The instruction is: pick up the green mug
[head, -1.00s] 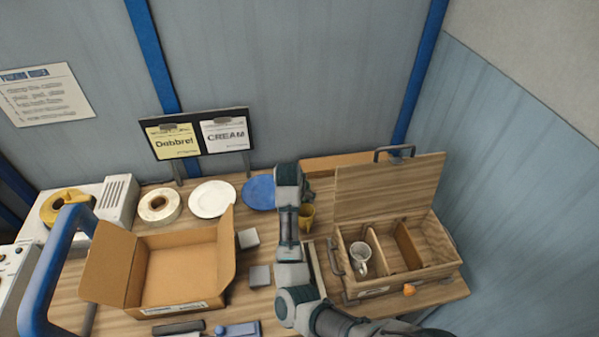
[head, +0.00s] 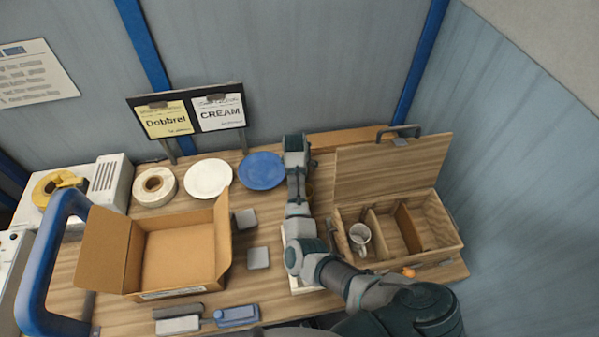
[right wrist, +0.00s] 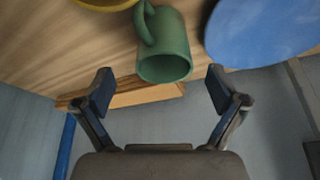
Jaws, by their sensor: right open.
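The green mug (right wrist: 165,48) shows in the right wrist view, with its handle toward the upper left. In the head view it is hidden behind my right arm. My right gripper (right wrist: 160,89) is open and empty. Its two fingers are spread on either side of the mug's rim in the picture, and the mug appears just beyond the fingertips, not between them. My left gripper is not in view.
A blue plate (right wrist: 262,28) lies beside the green mug. A yellow mug (right wrist: 105,3) is partly cut off on the other side.

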